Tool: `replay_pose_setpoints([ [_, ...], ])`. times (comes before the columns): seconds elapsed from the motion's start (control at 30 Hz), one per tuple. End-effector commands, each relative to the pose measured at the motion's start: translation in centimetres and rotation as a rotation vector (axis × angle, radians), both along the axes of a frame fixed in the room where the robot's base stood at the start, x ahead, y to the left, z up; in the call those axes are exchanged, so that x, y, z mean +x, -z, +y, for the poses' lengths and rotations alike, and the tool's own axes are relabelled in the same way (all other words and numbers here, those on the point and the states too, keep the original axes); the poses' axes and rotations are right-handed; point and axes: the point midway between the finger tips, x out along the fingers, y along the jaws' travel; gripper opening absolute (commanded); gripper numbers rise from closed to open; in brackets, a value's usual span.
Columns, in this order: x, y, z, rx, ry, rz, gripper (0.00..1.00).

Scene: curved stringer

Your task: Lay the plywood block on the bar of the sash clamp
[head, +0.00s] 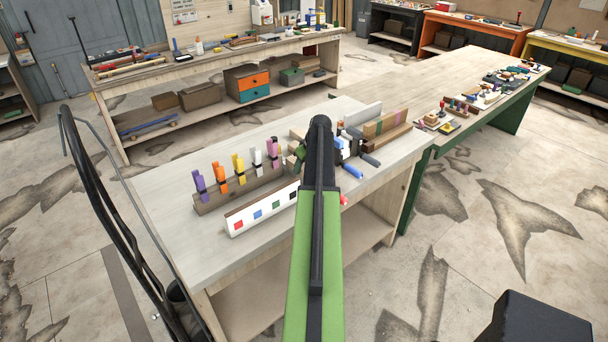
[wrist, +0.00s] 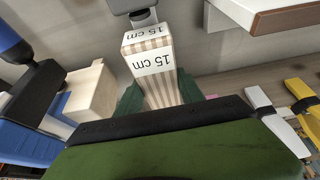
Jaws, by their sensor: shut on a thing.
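The plywood block (wrist: 152,62), with striped layered sides and "15 cm" labels, is between the dark green fingers of my gripper (wrist: 160,92) in the wrist view. My gripper is shut on it, and the block's labelled end points away from the gripper. In the head view my arm hides the block and most of the gripper; a dark green part of it shows at the arm's left edge. A grey metal piece (wrist: 140,12) lies just beyond the block's end in the wrist view. I cannot tell whether it belongs to the sash clamp, whose bar I cannot make out.
A wooden rack (head: 238,189) holds several coloured clamps on the near bench. A white strip with coloured squares (head: 262,210) lies before it. Wooden boards (head: 386,128) and dark-handled tools (head: 357,137) are right of my arm. The bench's left front (head: 180,245) is clear.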

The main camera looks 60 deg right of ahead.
Motion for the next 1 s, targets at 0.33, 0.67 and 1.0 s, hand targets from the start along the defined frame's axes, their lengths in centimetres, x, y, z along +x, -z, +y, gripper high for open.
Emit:
replay_pose_setpoints([
  [0.33, 0.0, 1.0, 0.0, 0.000, 0.001, 0.000, 0.00],
  [0.67, -0.1, 1.1, -0.1, -0.001, 0.001, 0.000, 0.67],
  [1.0, -0.2, 0.2, -0.1, 0.000, 0.002, 0.000, 0.67],
])
